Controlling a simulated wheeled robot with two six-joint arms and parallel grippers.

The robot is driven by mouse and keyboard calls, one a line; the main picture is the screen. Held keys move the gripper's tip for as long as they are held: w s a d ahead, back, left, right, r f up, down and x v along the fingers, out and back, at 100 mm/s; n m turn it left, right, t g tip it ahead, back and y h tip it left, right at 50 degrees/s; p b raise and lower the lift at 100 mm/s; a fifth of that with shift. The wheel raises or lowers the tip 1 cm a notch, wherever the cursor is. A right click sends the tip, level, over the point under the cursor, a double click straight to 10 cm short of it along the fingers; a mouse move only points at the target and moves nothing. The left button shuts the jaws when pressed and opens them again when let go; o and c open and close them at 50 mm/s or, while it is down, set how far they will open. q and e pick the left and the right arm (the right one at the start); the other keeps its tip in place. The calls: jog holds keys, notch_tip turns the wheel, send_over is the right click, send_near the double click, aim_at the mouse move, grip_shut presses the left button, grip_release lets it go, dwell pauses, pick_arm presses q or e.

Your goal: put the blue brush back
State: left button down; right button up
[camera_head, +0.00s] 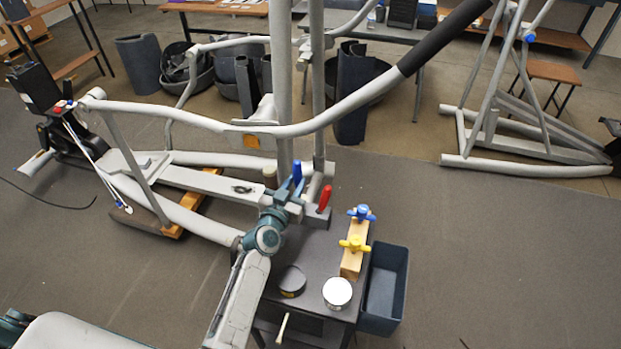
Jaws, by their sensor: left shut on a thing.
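The blue brush (297,173) shows as an upright blue handle at the far left corner of a small dark table (313,255). My left gripper (290,198) is shut on it; the fingers and the brush's lower part are hard to make out. A red-handled brush (324,198) stands just right of it in a dark grey holder block (318,217). I cannot tell whether the blue brush is touching or inside the holder. My right gripper is not in view.
On the table are a dark round tin (292,281), a white-topped can (337,292) and a wooden block (352,264) with blue and yellow knobs. A dark bin (384,290) hangs at its right. The elliptical frame's posts (283,100) rise close behind my gripper.

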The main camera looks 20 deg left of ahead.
pick_arm(q)
jog(key=shift+w+d, duration=0.1)
jog(key=shift+w, duration=0.05)
jog(key=shift+s+a+f+b, duration=0.1)
jog(key=shift+s+f+b, duration=0.05)
jog(key=shift+f+b, duration=0.4)
jog(key=shift+s+a+f+b, duration=0.1)
jog(key=shift+f+b, duration=0.35)
jog(key=shift+b, duration=0.1)
notch_tip(320, 180, down, 3)
jog(key=shift+w+d+b, duration=0.1)
jog(key=shift+b, duration=1.15)
jog(key=shift+f+b, duration=0.7)
jog(key=shift+f, duration=0.1)
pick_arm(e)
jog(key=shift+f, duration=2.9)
pick_arm(q)
jog(key=shift+f+b, duration=0.35)
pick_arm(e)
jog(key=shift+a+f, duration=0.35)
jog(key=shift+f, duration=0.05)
